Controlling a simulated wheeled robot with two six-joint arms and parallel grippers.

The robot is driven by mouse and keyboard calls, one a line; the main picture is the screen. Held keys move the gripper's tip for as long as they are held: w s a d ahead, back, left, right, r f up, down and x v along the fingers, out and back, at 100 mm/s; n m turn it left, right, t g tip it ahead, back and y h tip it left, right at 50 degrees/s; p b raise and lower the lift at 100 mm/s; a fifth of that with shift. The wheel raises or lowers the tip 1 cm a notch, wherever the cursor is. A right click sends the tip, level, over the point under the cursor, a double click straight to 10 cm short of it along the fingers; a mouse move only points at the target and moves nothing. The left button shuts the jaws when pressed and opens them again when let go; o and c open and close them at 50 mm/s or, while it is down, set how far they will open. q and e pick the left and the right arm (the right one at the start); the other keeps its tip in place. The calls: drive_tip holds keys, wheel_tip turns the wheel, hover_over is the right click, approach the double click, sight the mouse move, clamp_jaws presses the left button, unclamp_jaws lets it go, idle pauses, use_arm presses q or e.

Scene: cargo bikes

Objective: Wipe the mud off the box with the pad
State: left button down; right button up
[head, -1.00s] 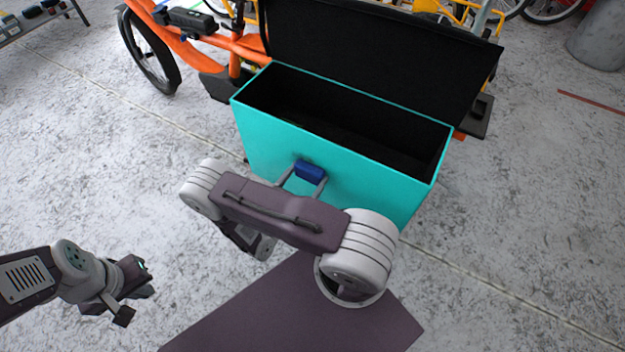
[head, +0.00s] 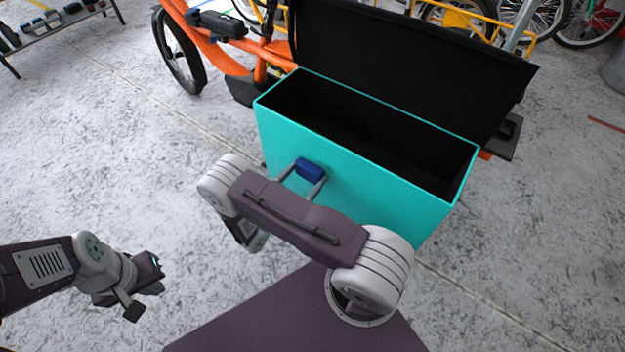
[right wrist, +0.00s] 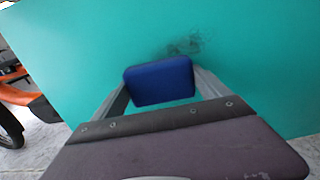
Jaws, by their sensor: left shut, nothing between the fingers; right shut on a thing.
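The teal box (head: 376,178) stands open on the orange cargo bike, with its black lid raised at the back. A dark mud smudge (right wrist: 186,46) shows on its front wall in the right wrist view, just above the pad. The blue pad (head: 310,170) is held in my right gripper (head: 304,181), shut on it in front of that wall. It also shows in the right wrist view (right wrist: 160,82); I cannot tell whether it touches the wall. My left gripper (head: 148,283) is shut and empty, low at the left, away from the box.
The orange cargo bike (head: 228,61) extends behind and left of the box. A low rack with small items (head: 50,29) stands at the far left. More bikes are parked at the back right. The grey floor left of the box is clear.

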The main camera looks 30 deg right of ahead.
sight(314, 174)
drive_tip(key=shift+w+a, duration=0.1)
drive_tip(key=shift+w, duration=0.2)
wheel_tip(314, 174, up, 3)
drive_tip(key=p, duration=0.2)
drive_tip(key=shift+p, duration=0.4)
drive_tip(key=shift+f, duration=0.1)
drive_tip(key=shift+s+d+p, duration=0.3)
drive_tip(key=shift+s+p, duration=0.1)
drive_tip(key=shift+s, duration=0.25)
drive_tip(key=shift+s+d+p, duration=0.25)
drive_tip(key=shift+s+p, duration=0.1)
drive_tip(key=shift+s, duration=0.3)
drive_tip(key=shift+s+d, duration=0.1)
drive_tip(key=shift+s, duration=0.2)
